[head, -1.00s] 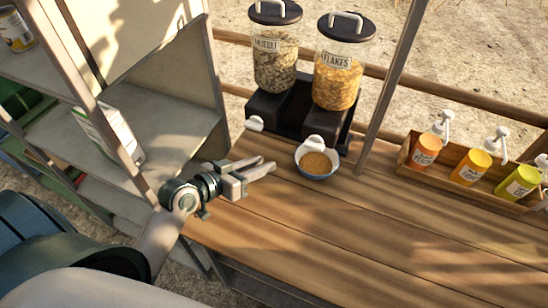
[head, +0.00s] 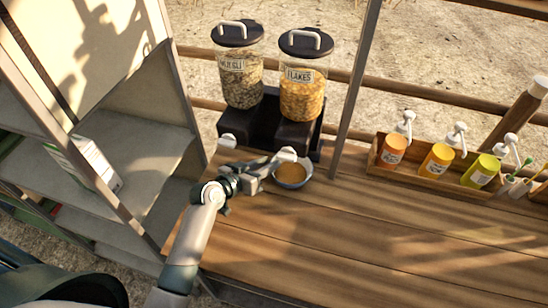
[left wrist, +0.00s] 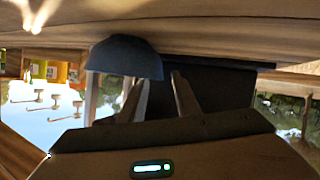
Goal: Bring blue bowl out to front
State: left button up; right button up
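The blue bowl (head: 294,184) sits on the wooden counter in front of the flakes dispenser, filled with brownish-yellow food. The dispenser's white spout is just above its back rim. My left gripper (head: 274,163) is at the bowl's left side, low over the counter. In the left wrist view, which is upside down, its two fingers (left wrist: 158,88) are apart, with nothing held between them. The dark blue bowl (left wrist: 125,57) shows close by, near one finger; I cannot tell whether they touch. My right gripper is not in view.
The muesli dispenser (head: 240,80) and flakes dispenser (head: 303,90) stand on a black base behind the bowl. A wooden crate (head: 430,181) with several pump bottles is at the right. A shelf unit (head: 135,150) stands left. The counter's front (head: 330,235) is clear.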

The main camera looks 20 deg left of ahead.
aim_at(289, 175)
pick_arm(q)
jog(key=shift+p+x, duration=0.3)
jog(key=shift+x, duration=1.65)
grip_shut()
